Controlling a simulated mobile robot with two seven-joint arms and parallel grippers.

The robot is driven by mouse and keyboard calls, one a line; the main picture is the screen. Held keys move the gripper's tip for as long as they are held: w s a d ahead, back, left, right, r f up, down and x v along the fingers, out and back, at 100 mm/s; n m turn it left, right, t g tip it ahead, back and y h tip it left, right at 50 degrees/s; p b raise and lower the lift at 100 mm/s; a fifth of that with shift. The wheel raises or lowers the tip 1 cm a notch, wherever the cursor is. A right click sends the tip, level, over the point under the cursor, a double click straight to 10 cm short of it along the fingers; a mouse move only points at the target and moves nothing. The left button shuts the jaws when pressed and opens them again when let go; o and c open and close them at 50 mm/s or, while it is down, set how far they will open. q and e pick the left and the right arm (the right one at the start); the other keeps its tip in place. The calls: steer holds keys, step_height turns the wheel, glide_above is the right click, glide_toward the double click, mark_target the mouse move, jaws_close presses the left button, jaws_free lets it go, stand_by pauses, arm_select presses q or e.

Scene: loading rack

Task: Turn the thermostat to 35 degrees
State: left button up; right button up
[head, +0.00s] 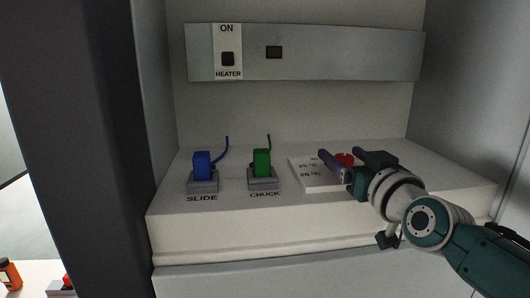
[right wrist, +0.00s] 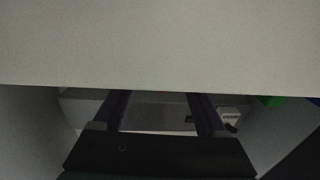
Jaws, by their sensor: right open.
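The thermostat is a white plate (head: 305,181) with a red knob (head: 345,160) on the right part of the ledge. I cannot tell whether the fingers touch the knob. In the right wrist view my right gripper (right wrist: 157,95) shows two separated fingers below a large pale surface; the knob is not visible there. My left gripper is not in view.
A blue SLIDE switch (head: 202,165) and a green CHUCK switch (head: 262,163) stand left of the plate. Side walls enclose the ledge. An orange bottle (head: 9,273) is at lower left.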

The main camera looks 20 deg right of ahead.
steer(key=s+a+b, duration=0.1)
steer(key=s+b, duration=0.1)
steer(key=s, duration=0.7)
steer(key=shift+s+a, duration=0.35)
steer(key=shift+s, duration=0.05)
